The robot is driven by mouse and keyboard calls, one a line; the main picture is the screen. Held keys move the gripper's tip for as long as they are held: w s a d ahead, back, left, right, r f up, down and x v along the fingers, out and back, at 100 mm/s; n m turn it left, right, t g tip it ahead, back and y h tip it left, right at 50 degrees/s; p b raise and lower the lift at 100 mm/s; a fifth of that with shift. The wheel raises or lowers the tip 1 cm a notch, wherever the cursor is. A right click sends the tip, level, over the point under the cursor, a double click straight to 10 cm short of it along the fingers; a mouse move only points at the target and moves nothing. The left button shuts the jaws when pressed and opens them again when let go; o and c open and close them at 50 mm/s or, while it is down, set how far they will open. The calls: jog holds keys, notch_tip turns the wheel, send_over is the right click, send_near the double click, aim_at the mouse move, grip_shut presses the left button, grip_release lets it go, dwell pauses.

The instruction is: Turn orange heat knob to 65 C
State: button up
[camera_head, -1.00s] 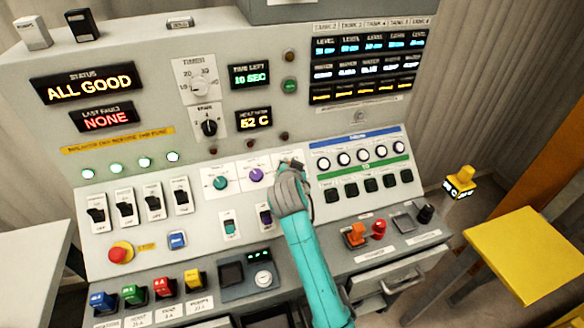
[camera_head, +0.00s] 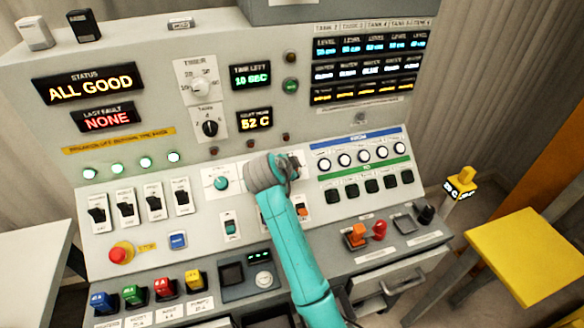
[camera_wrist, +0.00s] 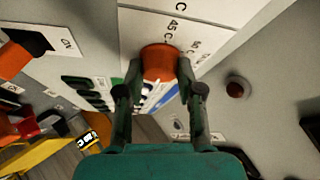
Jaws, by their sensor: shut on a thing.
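The orange heat knob (camera_wrist: 160,62) sits between my two fingers in the wrist view, on a white plate with printed marks, one reading 45 C. My gripper (camera_wrist: 160,70) is shut on it. In the head view my gripper (camera_head: 291,164) is at the right end of the row of knobs and hides the orange knob. The small yellow-lettered display (camera_head: 254,121) above reads 52 C. The knob's pointer direction cannot be made out.
A teal knob (camera_head: 221,183) is left of my gripper. Round white buttons (camera_head: 362,156) and dark buttons are close on its right. Switches (camera_head: 230,226) are below, and a small dark red lamp (camera_wrist: 237,88) shows beside the plate in the wrist view.

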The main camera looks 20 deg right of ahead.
dwell(0.5)
jog(key=o, duration=1.2)
jog(key=shift+c, duration=0.2)
jog(key=v, duration=1.2)
jog(key=shift+a, duration=0.15)
